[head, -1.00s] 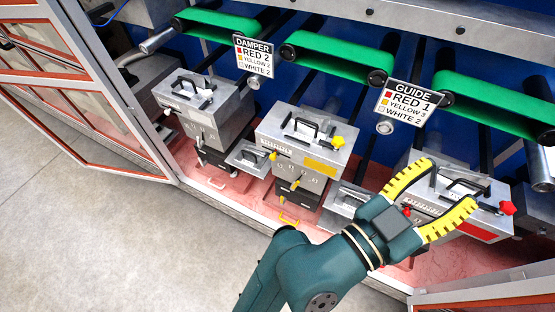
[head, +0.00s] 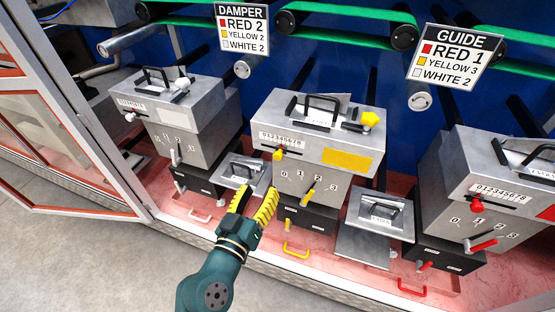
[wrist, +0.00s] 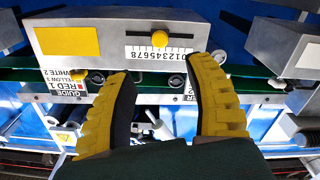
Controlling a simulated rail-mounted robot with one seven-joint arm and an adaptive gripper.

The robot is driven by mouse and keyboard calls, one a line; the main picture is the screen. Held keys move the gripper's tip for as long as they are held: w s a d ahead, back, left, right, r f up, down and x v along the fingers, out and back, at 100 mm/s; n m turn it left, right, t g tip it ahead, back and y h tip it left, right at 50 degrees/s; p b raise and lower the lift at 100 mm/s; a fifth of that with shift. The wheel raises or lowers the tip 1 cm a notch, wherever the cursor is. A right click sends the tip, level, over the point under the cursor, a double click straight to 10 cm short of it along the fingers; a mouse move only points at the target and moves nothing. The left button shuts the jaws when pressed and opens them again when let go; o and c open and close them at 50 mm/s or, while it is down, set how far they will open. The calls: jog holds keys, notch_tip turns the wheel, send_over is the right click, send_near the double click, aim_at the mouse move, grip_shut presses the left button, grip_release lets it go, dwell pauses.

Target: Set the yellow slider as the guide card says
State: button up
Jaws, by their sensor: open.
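The yellow slider (head: 278,154) is a small knob on the front of the middle grey box (head: 335,133), under a scale marked 0 to 8. It stands near 3 or 4; I cannot tell exactly. The guide card (head: 455,57) reads red 1, yellow 3, white 2. My gripper (head: 259,190) is open and empty, in front of and below the slider in the head view. In the wrist view the slider (wrist: 159,38) shows beyond and between the two open fingertips (wrist: 160,68), apart from them.
A yellow lever (head: 308,196) sits below the slider on a 0-to-3 dial. The damper card (head: 242,29) reads 2 for every colour. A white-marked box (head: 185,110) stands left, a red-marked box (head: 500,180) right. A glass-panelled door (head: 75,130) stands open at left.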

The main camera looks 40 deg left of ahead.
aim_at(276, 158)
jog(key=b+x, duration=0.2)
jog(key=x, duration=1.1)
jog(key=shift+w+b, duration=0.15)
jog(key=shift+b, duration=0.15)
grip_shut()
